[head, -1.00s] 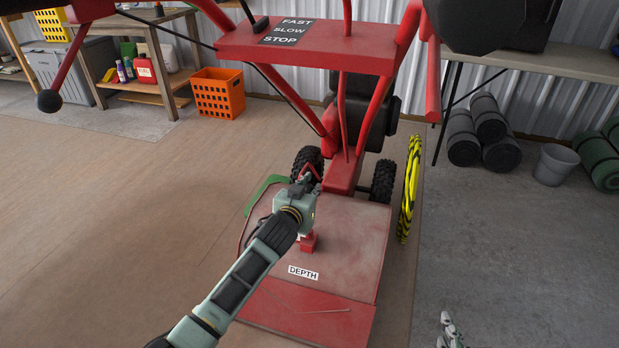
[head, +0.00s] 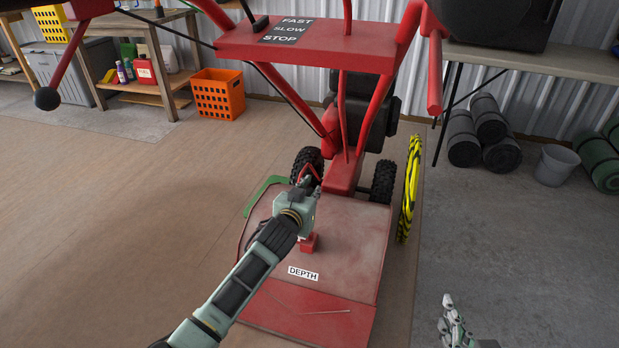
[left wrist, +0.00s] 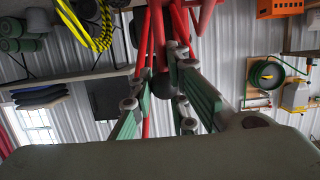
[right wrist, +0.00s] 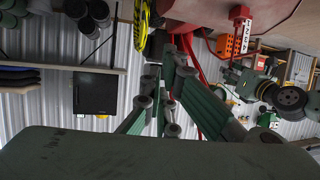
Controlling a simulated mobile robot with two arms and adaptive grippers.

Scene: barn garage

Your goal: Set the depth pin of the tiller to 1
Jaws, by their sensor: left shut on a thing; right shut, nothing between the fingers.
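The red tiller (head: 322,38) stands ahead with a flat red housing marked by a DEPTH label (head: 303,273). A red depth bracket (head: 309,243) rises from the housing under my left wrist. It shows in the right wrist view (right wrist: 239,30) with number labels too small to read surely. My right gripper (head: 449,305) is shut and empty, low at the right, apart from the tiller.
Handlebars and a FAST/SLOW/STOP panel (head: 288,31) overhang the housing. A yellow-black striped ring (head: 410,190) stands right of the wheels. An orange crate (head: 218,94), rolled mats (head: 480,130) and a grey bucket (head: 556,165) are farther back.

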